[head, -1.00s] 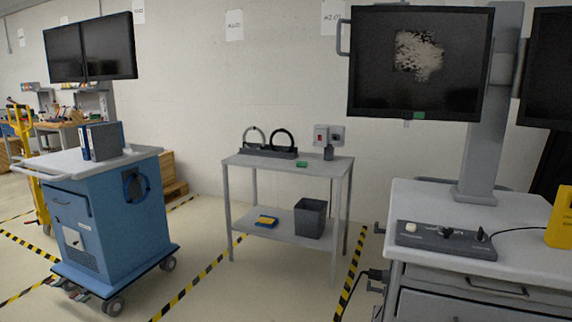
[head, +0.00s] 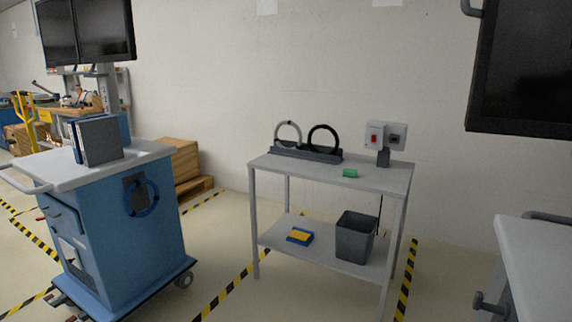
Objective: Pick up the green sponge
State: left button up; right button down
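A small green sponge (head: 350,173) lies on the top of a grey two-level table (head: 385,184) against the wall, near the front edge and right of the middle. It is fully visible, with free tabletop around it. Neither of my grippers shows in the head view.
The lower shelf holds a yellow-blue sponge (head: 300,236) and grey bin (head: 355,238). A blue cart (head: 110,225) stands left, a white cart (head: 540,250) right. Floor between is clear.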

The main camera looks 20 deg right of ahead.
aim_at(352, 173)
jog(key=z, duration=0.15)
jog(key=i, duration=1.5)
jog(key=z, duration=1.2)
jog(key=i, duration=0.7)
jog(key=z, duration=0.6)
